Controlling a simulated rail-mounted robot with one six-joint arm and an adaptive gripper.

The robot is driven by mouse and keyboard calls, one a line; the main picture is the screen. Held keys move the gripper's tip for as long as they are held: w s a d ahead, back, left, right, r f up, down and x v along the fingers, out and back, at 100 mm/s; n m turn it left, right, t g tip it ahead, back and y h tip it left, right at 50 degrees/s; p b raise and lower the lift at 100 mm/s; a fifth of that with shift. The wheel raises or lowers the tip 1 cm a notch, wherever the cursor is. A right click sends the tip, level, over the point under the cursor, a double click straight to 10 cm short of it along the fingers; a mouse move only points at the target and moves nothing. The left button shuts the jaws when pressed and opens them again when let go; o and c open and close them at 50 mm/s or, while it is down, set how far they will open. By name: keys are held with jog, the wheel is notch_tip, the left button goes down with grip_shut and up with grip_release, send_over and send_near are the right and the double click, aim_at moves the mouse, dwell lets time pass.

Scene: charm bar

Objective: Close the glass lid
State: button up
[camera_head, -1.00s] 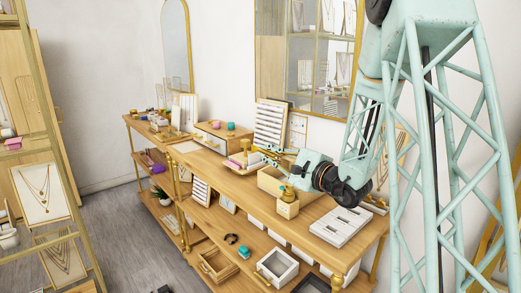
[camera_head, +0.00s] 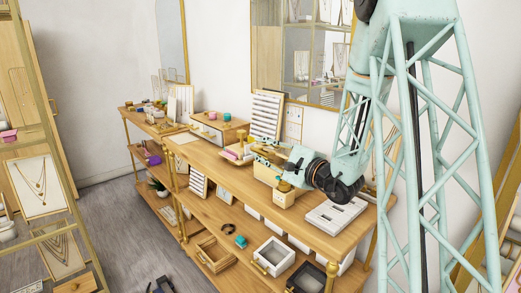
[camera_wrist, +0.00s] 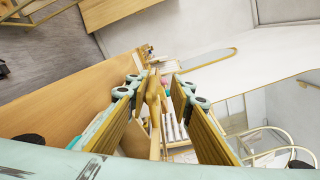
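My gripper (camera_head: 266,152) is over the long wooden table, just above a light wooden box (camera_head: 262,174). In the wrist view, my gripper (camera_wrist: 159,75) has its two wood-coloured fingers spread apart. A narrow wooden edge (camera_wrist: 154,112) shows between them, with a visible gap on either side. It may be a frame or box edge; I cannot tell whether it belongs to the glass lid. I cannot make out the glass lid clearly in either view. My wrist and fingers hide part of the box.
A white tray (camera_head: 335,217) lies to the right of my gripper. A small yellow-topped block (camera_head: 282,196) stands in front. A white display board (camera_head: 266,115) and a wooden box (camera_head: 219,128) stand behind and to the left. Lower shelves hold open boxes (camera_head: 272,257).

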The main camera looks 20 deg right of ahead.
jog(key=shift+s, duration=0.1)
dwell(0.3)
jog(key=shift+v, duration=5.9)
